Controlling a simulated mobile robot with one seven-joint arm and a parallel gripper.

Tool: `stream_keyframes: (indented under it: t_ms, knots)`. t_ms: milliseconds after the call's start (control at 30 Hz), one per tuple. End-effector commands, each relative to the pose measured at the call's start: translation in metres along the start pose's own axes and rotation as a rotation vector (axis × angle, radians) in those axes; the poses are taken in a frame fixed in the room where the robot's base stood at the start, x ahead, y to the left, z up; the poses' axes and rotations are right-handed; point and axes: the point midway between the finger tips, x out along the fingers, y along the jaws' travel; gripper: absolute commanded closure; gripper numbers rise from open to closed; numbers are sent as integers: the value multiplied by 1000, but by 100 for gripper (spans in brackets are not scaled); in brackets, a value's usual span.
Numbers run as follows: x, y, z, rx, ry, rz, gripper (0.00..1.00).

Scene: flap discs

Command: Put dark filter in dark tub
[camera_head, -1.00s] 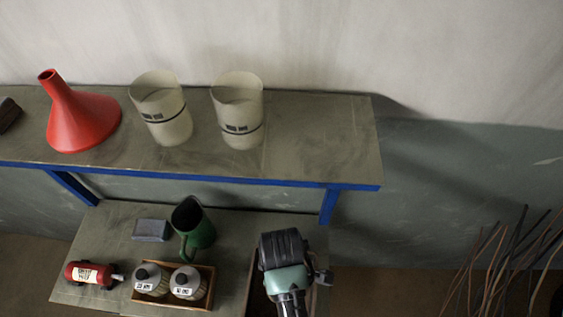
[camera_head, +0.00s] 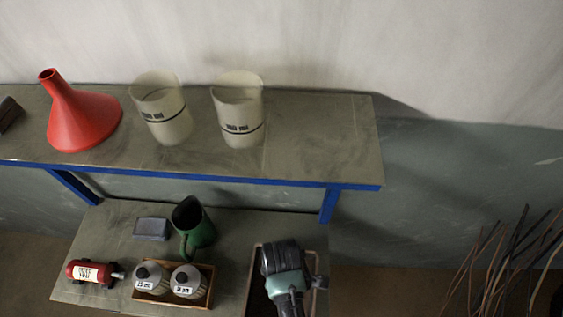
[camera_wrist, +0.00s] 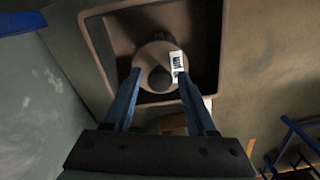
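A dark, square-rimmed tub (camera_head: 256,283) stands at the right end of the lower shelf, partly hidden under my arm; it fills the top of the wrist view (camera_wrist: 101,45). A round pale canister (camera_wrist: 155,54) with a dark knob and white label shows inside the tub's outline. It is hidden in the head view, and I cannot tell which filter it is. My gripper (camera_wrist: 160,76) is above the tub, its fingers apart on either side of the knob, with gaps visible. Two pale canisters, one with a darker knob (camera_head: 143,273) and one with a greyer knob (camera_head: 184,268), stand in a wooden box.
The wooden box (camera_head: 209,294) is left of the tub. A green jug (camera_head: 201,233), grey block (camera_head: 151,229) and red extinguisher-like bottle (camera_head: 87,272) share the lower shelf. The upper shelf (camera_head: 317,140) holds a red funnel (camera_head: 80,118) and two beige containers (camera_head: 163,117), (camera_head: 237,118).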

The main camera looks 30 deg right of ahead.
Motion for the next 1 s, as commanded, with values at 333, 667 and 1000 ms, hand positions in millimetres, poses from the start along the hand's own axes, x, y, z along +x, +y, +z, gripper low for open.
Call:
stream_keyframes:
  t_ms: [333,667,1000]
  knots:
    - [-2,0,0,0,0,0,34]
    - [-51,1,-1,-1,3,5,34]
    - [-112,1,-1,-1,2,3,34]
